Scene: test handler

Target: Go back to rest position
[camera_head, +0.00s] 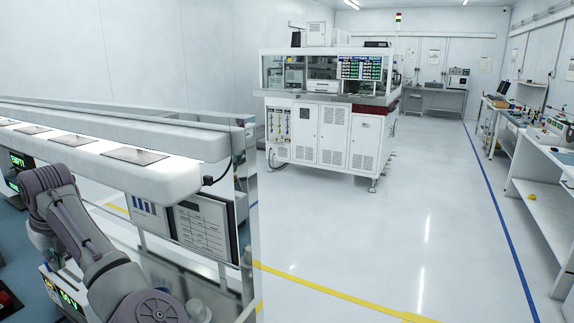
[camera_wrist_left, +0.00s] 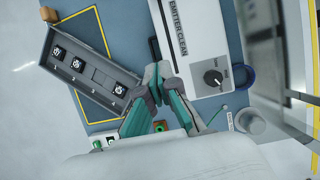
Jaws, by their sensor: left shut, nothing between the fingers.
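My left gripper (camera_wrist_left: 158,72) shows in the left wrist view with its teal and grey fingers together and nothing between them. It is over a blue-grey work surface, between a dark grey tray and a white box. In the head view my left arm bends at the lower left; its fingers cannot be made out there. My right gripper is in neither view.
The dark tray (camera_wrist_left: 105,88) holds several square parts. The white box (camera_wrist_left: 190,25), labelled "EMITTER CLEAN", has a black knob (camera_wrist_left: 213,78). A glass panel (camera_head: 246,200) stands right of my arm. A large test machine (camera_head: 322,135) stands beyond open floor.

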